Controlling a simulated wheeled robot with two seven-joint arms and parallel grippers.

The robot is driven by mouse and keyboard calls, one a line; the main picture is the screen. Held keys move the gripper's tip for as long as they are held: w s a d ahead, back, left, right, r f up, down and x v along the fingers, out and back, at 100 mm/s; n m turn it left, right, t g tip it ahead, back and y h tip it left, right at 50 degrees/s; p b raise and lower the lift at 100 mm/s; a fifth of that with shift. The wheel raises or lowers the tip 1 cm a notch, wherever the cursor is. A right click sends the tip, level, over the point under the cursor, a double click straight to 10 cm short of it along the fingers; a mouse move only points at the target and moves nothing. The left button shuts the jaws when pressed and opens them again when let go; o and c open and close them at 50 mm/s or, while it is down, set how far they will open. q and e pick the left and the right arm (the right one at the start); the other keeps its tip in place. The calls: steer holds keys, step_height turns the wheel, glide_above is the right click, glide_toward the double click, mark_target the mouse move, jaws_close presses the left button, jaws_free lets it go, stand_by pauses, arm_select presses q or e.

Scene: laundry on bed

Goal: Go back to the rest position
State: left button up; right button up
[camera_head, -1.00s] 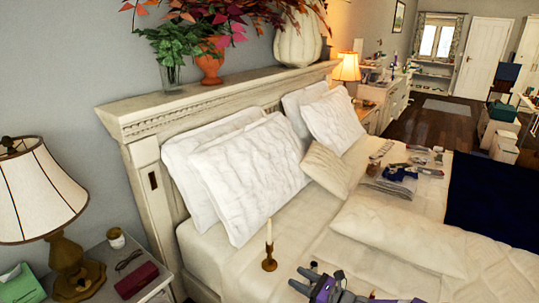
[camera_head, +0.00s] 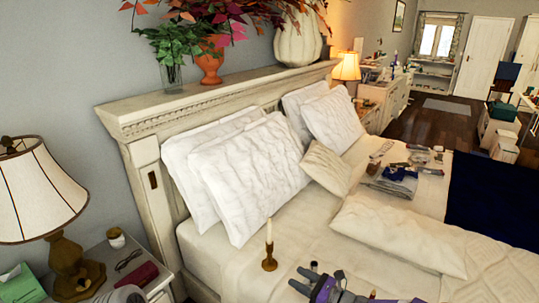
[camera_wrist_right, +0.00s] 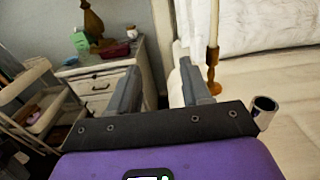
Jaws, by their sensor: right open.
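My right gripper (camera_head: 300,279) is open at the bottom of the head view, over the near part of the bed (camera_head: 325,245). The right wrist view shows its two grey fingers (camera_wrist_right: 160,68) apart, with nothing between them. A white candle in a brass holder (camera_head: 270,262) stands upright on the bed, just left of and beyond the gripper in the head view. In the wrist view the candle holder (camera_wrist_right: 213,60) is beside the right-hand finger, outside the jaws. My left gripper is not in view.
A nightstand (camera_head: 95,252) with a lamp (camera_head: 38,190), a red case (camera_head: 137,276) and glasses stands at left. White pillows (camera_head: 250,180) lean on the headboard (camera_head: 215,95). Folded clothes (camera_head: 392,180) lie farther back. A grey rounded shape (camera_head: 122,295) at the bottom left is unclear.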

steer(key=s+a+f+n+g+h, duration=0.25)
steer(key=s+f+n+g, duration=0.2)
steer(key=s+f, duration=0.35)
steer(key=s+a+f+n+g+h, duration=0.25)
steer(key=s+f+n+g, duration=0.2)
steer(key=s+f, duration=0.4)
steer(key=s+d+f+n+h, duration=0.1)
steer(key=s+d+n+h, duration=0.1)
steer(key=s+n, duration=0.4)
steer(key=s+d+f+n+h, duration=0.1)
steer(key=s+d+n+h, duration=0.1)
steer(key=s+n, duration=0.5)
steer(key=s+h, duration=0.1)
steer(key=s, duration=0.2)
steer(key=shift+s+d+f+g+h, duration=0.2)
steer(key=shift+s+f+g+h, duration=0.1)
steer(key=shift+s+f+g, duration=0.1)
